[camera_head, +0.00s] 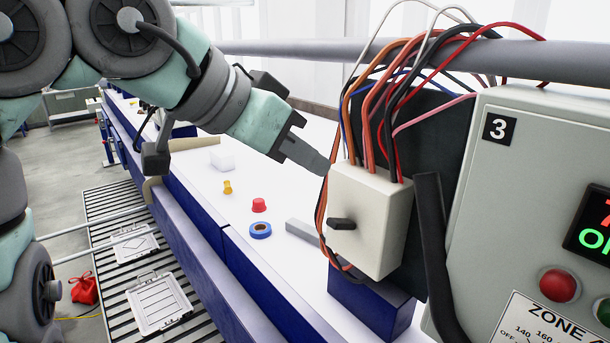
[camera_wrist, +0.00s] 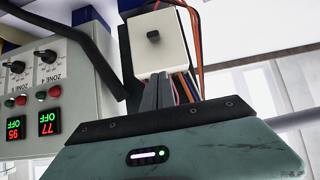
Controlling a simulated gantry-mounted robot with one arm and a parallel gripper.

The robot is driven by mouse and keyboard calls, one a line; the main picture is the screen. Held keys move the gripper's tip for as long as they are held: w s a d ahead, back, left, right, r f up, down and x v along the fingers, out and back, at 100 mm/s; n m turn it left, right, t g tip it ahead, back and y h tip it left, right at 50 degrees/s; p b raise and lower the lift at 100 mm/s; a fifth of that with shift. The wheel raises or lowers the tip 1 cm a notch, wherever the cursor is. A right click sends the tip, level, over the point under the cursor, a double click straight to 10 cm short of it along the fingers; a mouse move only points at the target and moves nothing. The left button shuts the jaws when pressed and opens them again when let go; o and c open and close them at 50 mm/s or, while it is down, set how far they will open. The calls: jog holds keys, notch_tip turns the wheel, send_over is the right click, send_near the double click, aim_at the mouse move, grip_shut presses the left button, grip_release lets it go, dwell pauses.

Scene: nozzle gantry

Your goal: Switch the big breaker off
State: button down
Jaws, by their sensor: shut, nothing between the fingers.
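The big breaker is a cream box (camera_head: 368,215) on a dark backing, with wires entering its top. Its black lever (camera_head: 341,224) sticks out of the front face and lies roughly sideways. In the wrist view the breaker (camera_wrist: 158,55) appears upside down, with the lever (camera_wrist: 153,36) near the top of the picture. My gripper (camera_head: 326,170) is shut and empty. Its fingertips are close to the breaker's top left edge, above the lever; I cannot tell whether they touch the box. In the wrist view my gripper (camera_wrist: 161,82) points at the box's wired end.
A grey control panel (camera_head: 500,100) marked 3 stands right of the breaker, with a black bar (camera_head: 434,245) beside it. Many coloured wires (camera_head: 385,100) loop above the box. A blue tape roll (camera_head: 260,230) and a red piece (camera_head: 259,205) lie on the white bench.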

jog(key=b, duration=0.4)
send_over(330, 225)
jog(key=w+d, duration=0.1)
notch_tip(330, 225, down, 5)
jog(key=shift+d, duration=0.1)
jog(key=shift+s+a+f, duration=0.2)
jog(key=shift+a+f, duration=0.1)
jog(key=shift+f, duration=0.15)
jog(key=shift+s+a+f, duration=0.15)
jog(key=shift+a+f, duration=0.1)
jog(key=shift+f, duration=0.15)
jog(key=shift+s+f, duration=0.15)
jog(key=shift+f, duration=0.3)
jog(key=shift+s+a+f, duration=0.1)
jog(key=shift+a+f, duration=0.05)
jog(key=shift+f, duration=0.1)
